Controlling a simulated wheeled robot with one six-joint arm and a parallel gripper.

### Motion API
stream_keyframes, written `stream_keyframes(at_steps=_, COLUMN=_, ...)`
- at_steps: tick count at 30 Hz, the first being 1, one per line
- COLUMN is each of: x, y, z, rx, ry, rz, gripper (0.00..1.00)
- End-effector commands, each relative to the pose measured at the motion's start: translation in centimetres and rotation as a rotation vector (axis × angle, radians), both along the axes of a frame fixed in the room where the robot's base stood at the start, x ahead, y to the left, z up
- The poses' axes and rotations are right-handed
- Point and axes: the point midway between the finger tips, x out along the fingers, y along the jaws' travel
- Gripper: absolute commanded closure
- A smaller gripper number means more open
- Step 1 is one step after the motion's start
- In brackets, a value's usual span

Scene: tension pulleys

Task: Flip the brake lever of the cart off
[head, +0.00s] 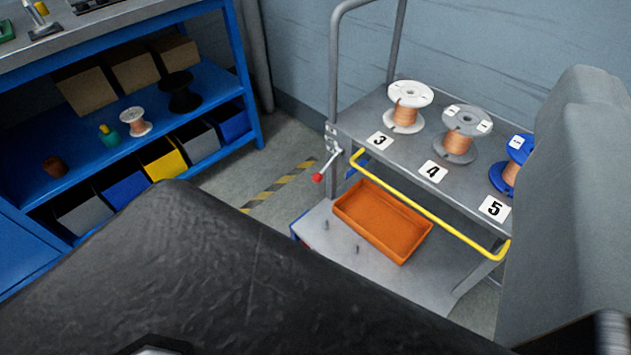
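The cart (400,160) stands right of centre, a grey metal trolley with a tube handle and two shelves. Its brake lever (328,165) is a short silver rod with a red knob, on the left end of the cart just below the top shelf. The lever slants down and to the left from its pivot plate, with the knob at the low end. Nothing touches the lever. My gripper's fingers do not show, so I cannot see how they stand to it.
Wire spools (407,107) and number cards stand on the cart's top. A yellow bar (425,205) runs along its front, above an orange tray (382,222) on the lower shelf. A blue shelf unit (240,75) stands left. Large dark and grey shapes block the bottom and right.

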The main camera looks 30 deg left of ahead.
Motion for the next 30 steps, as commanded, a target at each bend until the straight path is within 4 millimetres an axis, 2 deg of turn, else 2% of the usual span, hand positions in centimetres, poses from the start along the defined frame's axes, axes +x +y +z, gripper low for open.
stream_keyframes(at_steps=5, x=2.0, y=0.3, z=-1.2, rx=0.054, ry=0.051, rz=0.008, gripper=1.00)
stream_keyframes(at_steps=8, x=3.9, y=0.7, z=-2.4, rx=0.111, ry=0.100, rz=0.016, gripper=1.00)
stream_keyframes(at_steps=18, x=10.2, y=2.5, z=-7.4, rx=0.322, ry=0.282, rz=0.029, gripper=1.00)
stream_keyframes(at_steps=30, x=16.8, y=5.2, z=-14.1, rx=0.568, ry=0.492, rz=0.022, gripper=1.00)
